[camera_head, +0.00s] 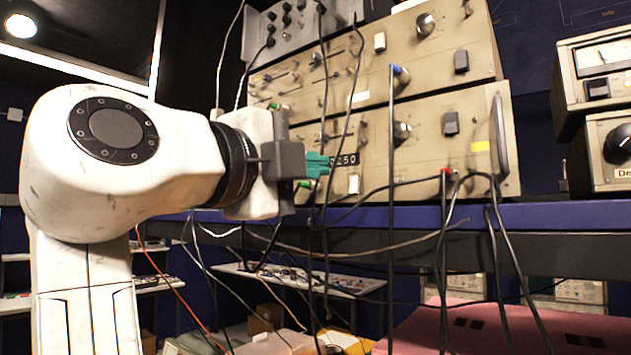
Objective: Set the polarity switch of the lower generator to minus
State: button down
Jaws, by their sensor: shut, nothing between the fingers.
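The lower generator (425,168) is a beige front panel on the blue-edged shelf. Whether the fingertips touch the panel is unclear. My wrist hides the panel's far left.
A similar beige generator (430,72) sits directly above, with a grey unit (290,28) on top. Black cables (391,180) hang across the panels and below the shelf edge (560,213), close to my gripper. More instruments (600,70) stand at right.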

jog(key=s+a+r+b, duration=0.1)
jog(key=s+a+b, duration=0.1)
jog(key=s+a, duration=0.3)
jog(key=shift+s, duration=0.5)
jog(key=shift+a, duration=0.1)
